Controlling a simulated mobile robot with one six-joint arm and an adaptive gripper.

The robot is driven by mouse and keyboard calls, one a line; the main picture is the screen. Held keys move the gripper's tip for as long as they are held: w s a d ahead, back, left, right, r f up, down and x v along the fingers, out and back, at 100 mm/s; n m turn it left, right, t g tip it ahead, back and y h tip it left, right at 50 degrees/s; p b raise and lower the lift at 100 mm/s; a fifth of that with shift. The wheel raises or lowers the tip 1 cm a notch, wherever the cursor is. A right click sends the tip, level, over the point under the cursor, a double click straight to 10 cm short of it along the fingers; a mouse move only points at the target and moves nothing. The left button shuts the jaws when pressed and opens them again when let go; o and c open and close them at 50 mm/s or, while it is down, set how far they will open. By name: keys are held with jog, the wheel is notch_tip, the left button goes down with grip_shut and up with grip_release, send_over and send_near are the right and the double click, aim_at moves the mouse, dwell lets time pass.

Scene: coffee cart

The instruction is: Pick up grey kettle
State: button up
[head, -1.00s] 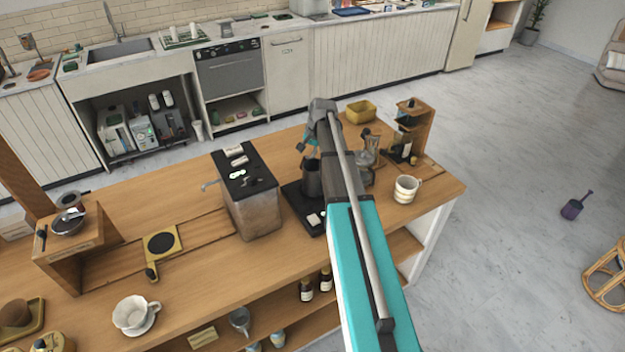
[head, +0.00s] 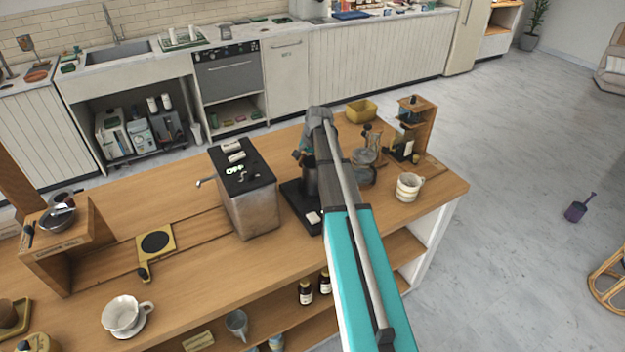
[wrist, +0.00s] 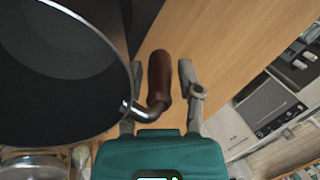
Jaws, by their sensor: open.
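The grey kettle (head: 311,182) stands on a black base on the wooden cart, partly hidden behind my arm in the head view. In the wrist view its round, open-looking body (wrist: 55,75) fills the upper left, with a brown wooden handle (wrist: 159,80) on a bent metal stem. My gripper (wrist: 162,68) is open, with one finger on each side of the handle. The handle lies between the fingers, with a visible gap to the right one. In the head view my gripper (head: 302,156) is beside the kettle's top; its fingers are small there.
A metal box with a black top (head: 245,190) stands left of the kettle. A glass device (head: 368,160), a striped mug (head: 408,187) and a wooden stand (head: 418,130) are to the right. The black base (head: 303,208) sits under the kettle. Bare cart top lies in front.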

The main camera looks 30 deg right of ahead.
dwell(0.5)
grip_shut()
